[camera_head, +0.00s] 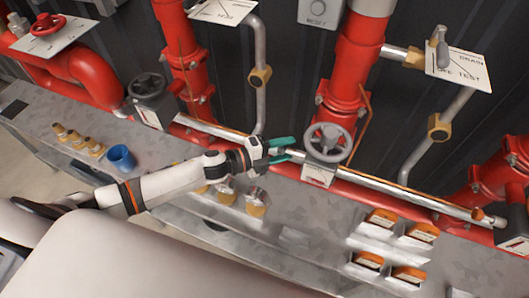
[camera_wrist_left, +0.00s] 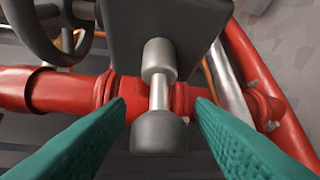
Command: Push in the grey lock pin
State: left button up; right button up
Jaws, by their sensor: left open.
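The grey lock pin (camera_wrist_left: 159,132) shows in the left wrist view as a round knob on a thin shaft. The shaft runs into a collar on a dark box (camera_wrist_left: 150,22). A length of shaft shows between knob and collar. My left gripper (camera_wrist_left: 159,112) is open, with one green finger on each side of the knob and a visible gap to both. In the head view the left gripper (camera_head: 283,150) points right at the pin, just left of the valve box (camera_head: 318,176) under a grey handwheel (camera_head: 328,141). My right gripper is not in view.
Red pipes (camera_head: 357,50) rise behind the box, and a long silver rod (camera_head: 395,199) runs to its right. On the grey ledge are a blue cup (camera_head: 121,158), brass fittings (camera_head: 80,142) and several orange-topped blocks (camera_head: 382,217). The ledge is partly clear right of my arm.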

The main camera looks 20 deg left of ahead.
pick_arm(q)
jog(key=b+v, duration=0.1)
jog(key=v, duration=0.9)
jog(key=shift+b, duration=0.3)
jog(key=shift+s, duration=0.15)
